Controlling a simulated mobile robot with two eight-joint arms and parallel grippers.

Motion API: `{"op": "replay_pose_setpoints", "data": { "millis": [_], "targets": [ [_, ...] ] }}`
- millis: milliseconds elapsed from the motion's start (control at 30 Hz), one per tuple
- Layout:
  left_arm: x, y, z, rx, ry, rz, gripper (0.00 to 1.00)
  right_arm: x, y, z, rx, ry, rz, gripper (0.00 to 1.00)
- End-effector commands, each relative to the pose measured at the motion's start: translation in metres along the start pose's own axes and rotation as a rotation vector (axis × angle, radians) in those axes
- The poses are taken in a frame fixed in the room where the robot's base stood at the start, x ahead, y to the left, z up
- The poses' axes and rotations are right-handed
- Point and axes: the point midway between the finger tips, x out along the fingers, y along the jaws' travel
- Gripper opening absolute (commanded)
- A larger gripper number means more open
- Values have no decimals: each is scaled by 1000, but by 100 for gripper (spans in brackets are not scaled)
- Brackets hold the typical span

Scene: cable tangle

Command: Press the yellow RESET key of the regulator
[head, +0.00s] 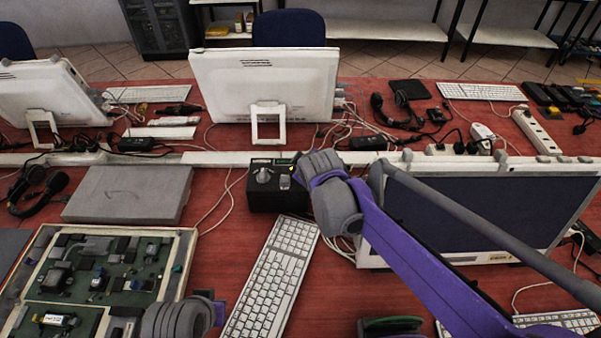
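The regulator (278,197) is a small black box on the red bench, left of my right arm. A pale round knob (263,176) and a small green display (283,162) show on it. A small yellow patch (261,160) shows at its upper left edge; it is too small to read as the RESET key. My purple and grey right arm reaches in from the lower right, and its grey joint covers the regulator's right side. I can make out no fingers of my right gripper. Grey parts of mine show at the bottom left, but no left gripper fingers.
A white keyboard (272,278) lies in front of the regulator. A grey flat box (130,194) and an open tray of circuit boards (180,262) are on the left. A monitor (475,208) stands at the right. White cables lie around the regulator. A low ledge (215,158) runs behind.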

Motion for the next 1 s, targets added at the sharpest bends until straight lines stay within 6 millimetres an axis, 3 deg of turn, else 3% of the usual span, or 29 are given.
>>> {"op": "replay_pose_setpoints", "data": {
  "millis": [1000],
  "targets": [
    [4, 0, 2, 0, -1, 0, 0, 6, -4, 4, 0, 0, 0, 0]
  ]
}}
